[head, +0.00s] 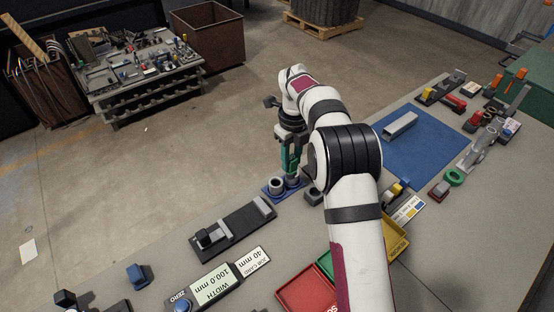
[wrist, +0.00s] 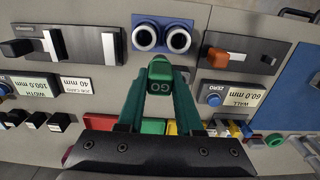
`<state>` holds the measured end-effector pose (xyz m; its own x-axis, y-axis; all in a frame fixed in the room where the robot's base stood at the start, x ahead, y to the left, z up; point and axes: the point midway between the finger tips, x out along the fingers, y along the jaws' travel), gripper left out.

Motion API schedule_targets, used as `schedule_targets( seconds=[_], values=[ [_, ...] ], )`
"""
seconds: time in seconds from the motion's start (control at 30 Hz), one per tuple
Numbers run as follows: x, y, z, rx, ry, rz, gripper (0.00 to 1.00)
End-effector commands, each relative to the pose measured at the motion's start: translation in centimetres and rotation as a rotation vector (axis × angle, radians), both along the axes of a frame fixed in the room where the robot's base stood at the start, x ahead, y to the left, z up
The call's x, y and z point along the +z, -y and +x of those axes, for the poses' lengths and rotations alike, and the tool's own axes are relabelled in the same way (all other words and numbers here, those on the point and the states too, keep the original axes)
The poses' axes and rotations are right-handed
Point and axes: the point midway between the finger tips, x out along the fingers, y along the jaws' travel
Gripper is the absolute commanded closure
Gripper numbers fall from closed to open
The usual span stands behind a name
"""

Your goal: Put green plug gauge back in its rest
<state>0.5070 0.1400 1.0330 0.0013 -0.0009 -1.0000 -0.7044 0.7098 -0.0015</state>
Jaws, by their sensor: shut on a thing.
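The green plug gauge (wrist: 161,76), marked GO on its end, is clamped between the green fingers of my gripper (wrist: 160,85). In the head view my gripper (head: 290,158) points down over the blue rest (head: 267,192). The rest also shows in the wrist view (wrist: 161,22), with two grey rings side by side, and both dark holes look empty there. The gauge appears just in front of the rings in that view. Its lower end is hidden, and I cannot tell its height above the rest.
A dark slide fixture (head: 235,228) with a width display lies left of the rest. A small dark block (head: 313,195) stands close to its right.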

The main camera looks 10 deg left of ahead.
Motion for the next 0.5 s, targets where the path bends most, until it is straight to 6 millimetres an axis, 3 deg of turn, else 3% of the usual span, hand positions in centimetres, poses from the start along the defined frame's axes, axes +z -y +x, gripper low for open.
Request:
schedule_targets(
  seconds=[0.1,0.2,0.5],
  values=[
    [1.2,4.0,-0.3,-0.006,0.0,0.001,1.0],
    [1.8,6.5,-0.6,-0.003,0.001,0.001,1.0],
    [2.0,7.4,-0.9,0.001,0.0,0.001,1.0]
  ],
)
